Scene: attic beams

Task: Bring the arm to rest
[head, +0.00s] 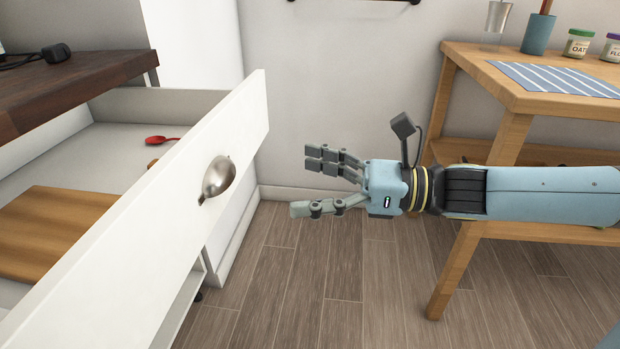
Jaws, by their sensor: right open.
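My right gripper (308,184) is open and empty. It points left and hangs in the air above the wood floor, to the right of the open drawer's white front. A gap separates its fingertips from the metal drawer handle (219,177). My right arm comes in from the right, in front of the wooden table. My left gripper is not in view.
The white drawer (102,243) stands open at the left, holding a red spoon (160,140) and a wooden board (50,231). The wooden table (482,72) at the right bears a striped mat (555,78), a blue cup (538,34) and jars (578,43). The floor (300,290) between is clear.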

